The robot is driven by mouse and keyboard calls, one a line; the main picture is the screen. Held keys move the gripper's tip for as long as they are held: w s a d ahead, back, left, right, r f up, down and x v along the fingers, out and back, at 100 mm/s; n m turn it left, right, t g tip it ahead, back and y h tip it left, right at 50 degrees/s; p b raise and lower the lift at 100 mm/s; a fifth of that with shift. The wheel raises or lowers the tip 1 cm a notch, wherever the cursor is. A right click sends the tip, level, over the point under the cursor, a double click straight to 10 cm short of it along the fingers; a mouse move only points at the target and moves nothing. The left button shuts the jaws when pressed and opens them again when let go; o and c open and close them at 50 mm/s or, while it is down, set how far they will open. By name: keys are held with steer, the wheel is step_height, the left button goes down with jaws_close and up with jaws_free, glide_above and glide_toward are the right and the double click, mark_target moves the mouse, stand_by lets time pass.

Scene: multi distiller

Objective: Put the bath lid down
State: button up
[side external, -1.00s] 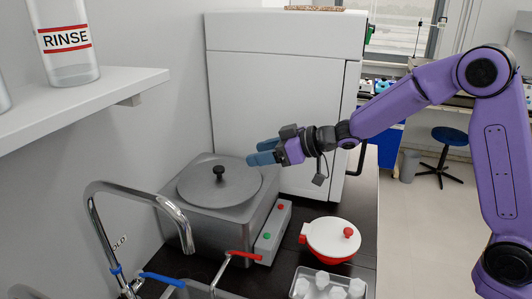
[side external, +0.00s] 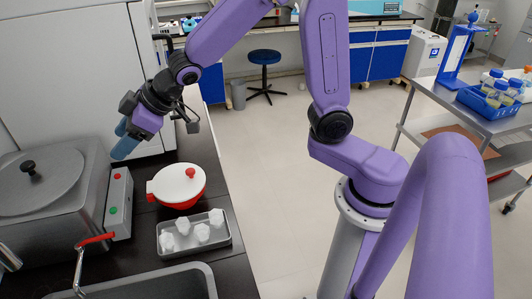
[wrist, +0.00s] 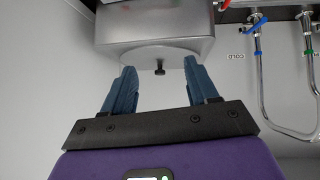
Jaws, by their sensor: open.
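The bath lid (side external: 50,183) is a round grey disc with a black knob (side external: 28,167). It lies on top of the grey metal bath (side external: 75,215) at the left of the side view. My gripper (side external: 122,146), with blue fingers, is open and empty. It is in the air to the right of the lid, apart from it.
A control box with buttons (side external: 119,204) is beside the bath. A red pot with a white lid (side external: 180,186) and a tray of white pieces (side external: 194,233) stand to the right. A sink (side external: 150,285) and taps (wrist: 262,55) are nearby. A tall white cabinet (side external: 75,70) stands behind.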

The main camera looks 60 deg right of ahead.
steer(key=s+d+f+n+g+h, duration=0.1)
steer(key=s+d, duration=0.4)
steer(key=s, duration=0.5)
steer(key=s+d+f+n+g+h, duration=0.1)
steer(key=s+d+g, duration=0.3)
steer(key=s, duration=0.6)
steer(key=s+d+f+n+g+h, duration=0.1)
steer(key=s+d+f+g+h, duration=0.1)
steer(key=s+d, duration=0.4)
steer(key=s, duration=0.5)
steer(key=shift+d+n+g+h, duration=0.15)
steer(key=shift+n+g+h, duration=0.15)
steer(key=shift+h, duration=0.1)
